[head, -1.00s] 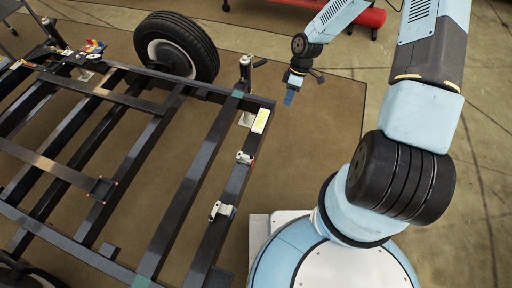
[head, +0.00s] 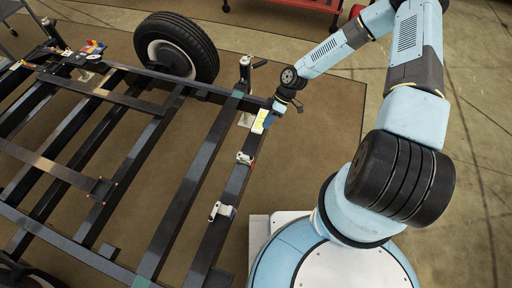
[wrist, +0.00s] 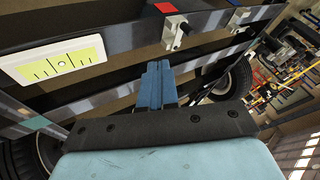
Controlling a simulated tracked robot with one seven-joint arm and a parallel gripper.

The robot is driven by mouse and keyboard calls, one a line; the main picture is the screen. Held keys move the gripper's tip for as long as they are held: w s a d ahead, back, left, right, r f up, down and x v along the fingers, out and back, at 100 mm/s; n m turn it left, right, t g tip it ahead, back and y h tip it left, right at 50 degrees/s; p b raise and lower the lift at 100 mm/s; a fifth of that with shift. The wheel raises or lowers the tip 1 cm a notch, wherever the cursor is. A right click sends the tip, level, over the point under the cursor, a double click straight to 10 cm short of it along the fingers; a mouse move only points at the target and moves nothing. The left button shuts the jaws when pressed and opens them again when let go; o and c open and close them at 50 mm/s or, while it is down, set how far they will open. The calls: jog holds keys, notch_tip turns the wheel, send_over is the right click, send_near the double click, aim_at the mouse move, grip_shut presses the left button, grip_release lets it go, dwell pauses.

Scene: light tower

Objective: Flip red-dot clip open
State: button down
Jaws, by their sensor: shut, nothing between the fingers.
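In the head view my gripper (head: 268,120) is beside the yellow-marked plate, farther up the rail than the clip.
A white plate with a yellow scale (wrist: 52,68) lies near my fingers. A second clip (head: 221,210) is lower on the rail. A jack post (head: 246,70) with a crank and a wheel (head: 176,47) stand beyond.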

jog(key=shift+f, duration=0.1)
jog(key=x, duration=1)
jog(key=shift+s+a, duration=0.25)
jog(key=shift+s, duration=0.75)
jog(key=shift+s+a, duration=0.1)
jog(key=shift+s, duration=0.85)
